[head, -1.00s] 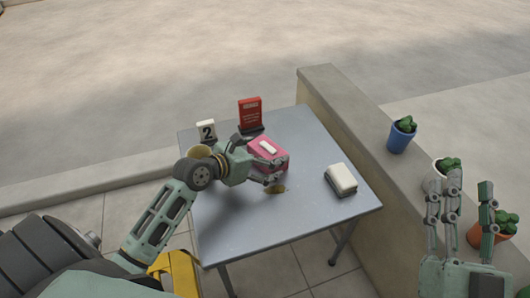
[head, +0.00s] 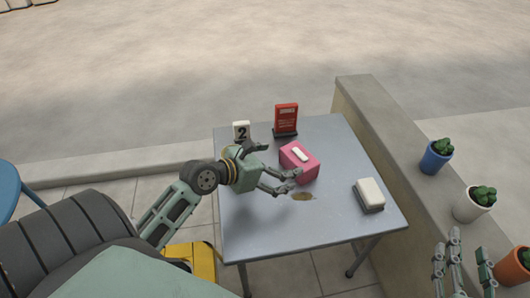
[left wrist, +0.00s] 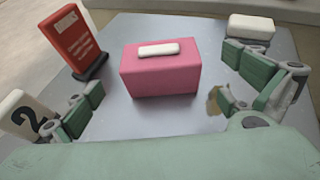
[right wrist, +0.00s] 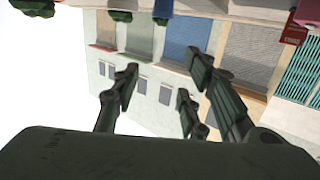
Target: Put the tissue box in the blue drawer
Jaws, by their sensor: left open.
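The pink tissue box (head: 302,167), with a white tissue slot on top, sits upright on the grey table (head: 245,225). It also shows in the middle of the left wrist view (left wrist: 160,75). My left gripper (head: 277,166) is open and empty at the left side of the box; its fingers (left wrist: 165,100) are spread wide, with the box ahead of and between them in the left wrist view. My right gripper (head: 449,262) is at the lower right of the head view, away from the table; its fingers (right wrist: 165,92) are spread and empty. No blue drawer is visible.
A red sign (head: 286,119) and a white number 2 card (head: 241,131) stand at the table's back. A white-topped block (head: 369,194) sits to the right. Potted plants, including a blue pot (head: 435,160), line the low wall (head: 385,150).

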